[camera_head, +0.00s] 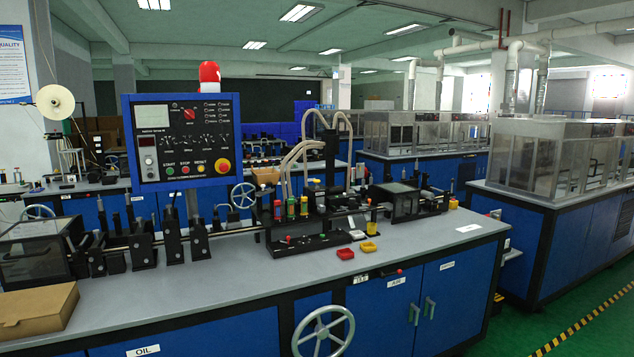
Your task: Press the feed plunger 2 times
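My gripper is not in view. I cannot tell for sure which part is the feed plunger. Another small red knob (399,272) sits at the bench's front edge. A yellow part (373,222) stands right of the plate. Nothing touches these parts.
A blue control panel (183,140) with buttons rises behind the bench. A red tray (345,254) and a yellow tray (368,247) lie on the bench top. A cardboard box (38,308) is at front left. A handwheel (323,332) is on the bench's front. Green floor is free at right.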

